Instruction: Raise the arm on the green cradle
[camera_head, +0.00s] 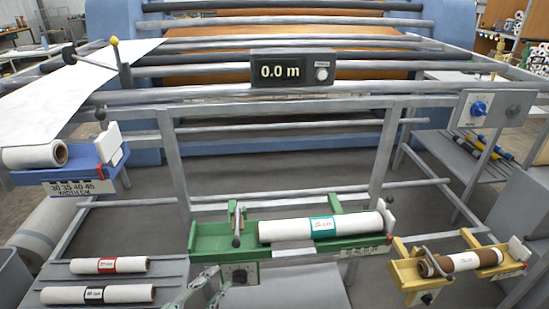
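The green cradle (285,247) sits at the lower middle, with a white roll with a teal label (320,228) lying in it. Its arm (238,225) is a thin dark lever at the cradle's left part, beside a green upright; its dark round knob sits low, near the cradle's front edge. My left gripper (210,283) is at the bottom edge, below and left of that knob and apart from it. Its two grey-green fingers are spread with nothing between them. My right gripper is not in view.
A blue cradle (85,172) with a white roll stands at left, and a yellow cradle (405,272) with a brown-ended roll at lower right. Two white rolls lie on a grey rack (120,280) at lower left. The press frame's bars and a "0.0 m" counter (292,70) are behind.

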